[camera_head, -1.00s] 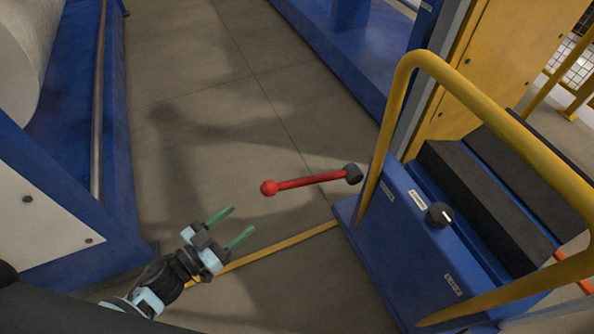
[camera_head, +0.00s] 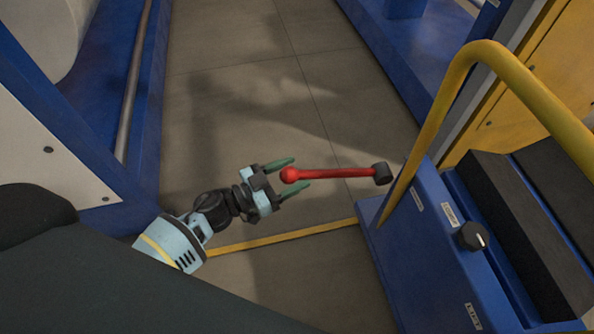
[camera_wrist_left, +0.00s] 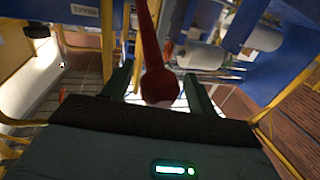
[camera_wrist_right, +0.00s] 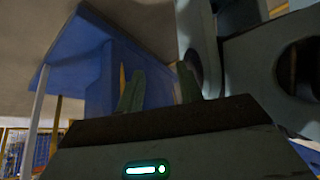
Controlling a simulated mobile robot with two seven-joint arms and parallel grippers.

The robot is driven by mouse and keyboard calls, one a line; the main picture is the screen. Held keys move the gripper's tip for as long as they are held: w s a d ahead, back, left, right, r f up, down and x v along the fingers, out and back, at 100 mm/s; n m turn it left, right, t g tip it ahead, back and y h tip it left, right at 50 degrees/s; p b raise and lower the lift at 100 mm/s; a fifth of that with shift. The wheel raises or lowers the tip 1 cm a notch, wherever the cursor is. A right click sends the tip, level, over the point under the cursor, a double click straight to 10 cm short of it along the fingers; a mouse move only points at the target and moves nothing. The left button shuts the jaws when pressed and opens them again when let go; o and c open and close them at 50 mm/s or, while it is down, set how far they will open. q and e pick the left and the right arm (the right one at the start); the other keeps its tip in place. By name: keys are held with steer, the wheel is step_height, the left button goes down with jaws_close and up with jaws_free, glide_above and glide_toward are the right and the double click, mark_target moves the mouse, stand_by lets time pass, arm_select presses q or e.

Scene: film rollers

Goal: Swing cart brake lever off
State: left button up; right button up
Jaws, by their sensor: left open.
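The red brake lever (camera_head: 335,173) sticks out to the left from a dark pivot (camera_head: 382,173) on the blue cart (camera_head: 440,250). Its round red knob (camera_head: 290,175) is at the free end. My left gripper (camera_head: 291,174) is open, with its green fingers on either side of the knob in the head view. In the left wrist view the knob (camera_wrist_left: 159,86) sits between the two fingers, with the lever running away from me. I cannot tell whether the fingers touch it. My right gripper (camera_wrist_right: 160,88) shows only in its own wrist view, its two green fingers apart and nothing between them.
The cart has a yellow handrail (camera_head: 440,110), a black knob (camera_head: 473,236) and dark pads on top. A blue machine frame (camera_head: 140,100) stands at the left, with a yellow floor line (camera_head: 285,238) near the cart. The grey floor (camera_head: 240,90) between is clear.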

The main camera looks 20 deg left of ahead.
arm_select(q)
steer(key=shift+x, duration=0.85)
steer(key=shift+c, duration=0.4)
steer(key=shift+a+r, duration=0.1)
steer(key=c, duration=1.2)
